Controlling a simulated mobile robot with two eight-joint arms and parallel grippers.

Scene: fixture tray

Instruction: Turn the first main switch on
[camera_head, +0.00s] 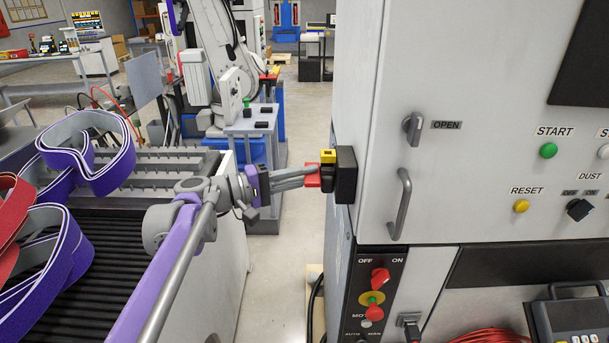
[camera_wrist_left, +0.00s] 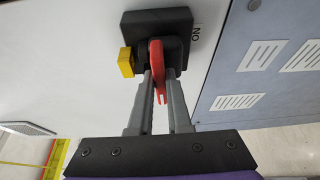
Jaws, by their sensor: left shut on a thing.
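The main switch is a black box (camera_head: 346,174) on the left side face of the grey cabinet, with a red handle (camera_head: 313,177) and a yellow block (camera_head: 328,156). In the left wrist view the black base (camera_wrist_left: 140,25) is at the top, an ON label (camera_wrist_left: 196,33) beside it. The red handle (camera_wrist_left: 155,60) lies between the fingers and points down toward the palm; the yellow block (camera_wrist_left: 126,61) is at its left. My left gripper (camera_head: 308,174) is shut on the red handle; its fingertips also show in the wrist view (camera_wrist_left: 161,78). My right gripper is not seen.
The cabinet front has an OPEN latch (camera_head: 413,128), a long door handle (camera_head: 400,204), green (camera_head: 548,151) and yellow (camera_head: 521,206) buttons, and a red OFF/ON switch (camera_head: 380,277) lower down. A conveyor (camera_head: 232,250) with purple bands (camera_head: 84,155) stands left. A floor gap (camera_head: 285,225) separates them.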

